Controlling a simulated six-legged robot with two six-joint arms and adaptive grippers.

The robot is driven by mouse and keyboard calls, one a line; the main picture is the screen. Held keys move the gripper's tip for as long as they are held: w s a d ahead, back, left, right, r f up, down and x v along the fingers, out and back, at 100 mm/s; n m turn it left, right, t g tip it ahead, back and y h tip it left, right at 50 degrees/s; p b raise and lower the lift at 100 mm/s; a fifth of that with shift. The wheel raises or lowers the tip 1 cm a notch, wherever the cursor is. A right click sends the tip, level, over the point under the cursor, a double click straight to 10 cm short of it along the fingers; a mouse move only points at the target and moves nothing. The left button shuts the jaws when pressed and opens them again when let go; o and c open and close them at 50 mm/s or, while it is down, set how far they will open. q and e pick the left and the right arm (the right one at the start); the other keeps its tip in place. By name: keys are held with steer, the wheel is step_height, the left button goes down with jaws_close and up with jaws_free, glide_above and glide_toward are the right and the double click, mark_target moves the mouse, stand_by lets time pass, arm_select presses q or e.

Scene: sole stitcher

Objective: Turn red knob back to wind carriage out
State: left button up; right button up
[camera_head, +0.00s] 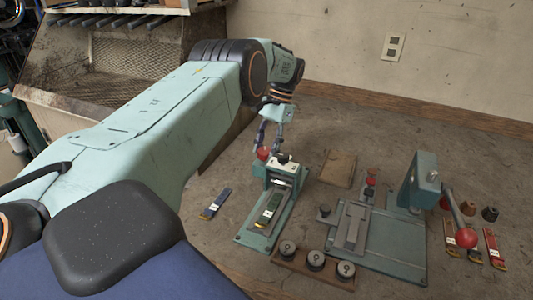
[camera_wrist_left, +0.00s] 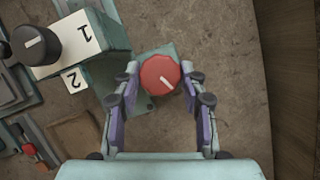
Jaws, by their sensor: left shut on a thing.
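The red knob (camera_head: 263,153) is at the back left end of the small teal machine (camera_head: 281,214). In the left wrist view it shows as a round red cap (camera_wrist_left: 160,75) with a white line pointing down and right. My left gripper (camera_head: 268,140) reaches down from behind, shut on the knob with a fingertip on either side. A black dial (camera_wrist_left: 36,46) with a white mark sits beside plates numbered 1 and 2. My right gripper is not in view.
To the right stands a larger teal press (camera_head: 425,185) with a red-balled lever (camera_head: 467,237). A wooden rack (camera_head: 312,272) with several round dials lies in front. A dark strip (camera_head: 215,204) lies left of the machine; more strips and spools are at the far right.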

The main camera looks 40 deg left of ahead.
arm_select(q)
steer(key=n+h+b, duration=0.1)
steer(key=n, duration=0.1)
steer(key=shift+a+n, duration=0.15)
steer(key=shift+n, duration=0.25)
steer(key=n+h, duration=0.1)
steer(key=n, duration=0.1)
steer(key=shift+r+n+t, duration=0.1)
steer(key=shift+n+t, duration=0.2)
steer(key=shift+n, duration=0.1)
steer(key=n+h+p, duration=0.1)
steer(key=n, duration=0.2)
steer(key=shift+a+r+t, duration=0.1)
steer(key=shift+r+t, duration=0.05)
steer(key=shift+t, duration=0.25)
steer(key=shift+a+n+t+h+p, duration=0.1)
steer(key=shift+n+t+h+p, duration=0.45)
steer(key=shift+n+p, duration=1.1)
steer(key=shift+s+n+b, duration=0.1)
steer(key=shift+n+b, duration=0.2)
steer(key=shift+n, duration=0.25)
steer(key=o, duration=1.1)
steer(key=shift+f, duration=0.2)
steer(key=shift+o, duration=0.2)
steer(key=shift+r, duration=0.1)
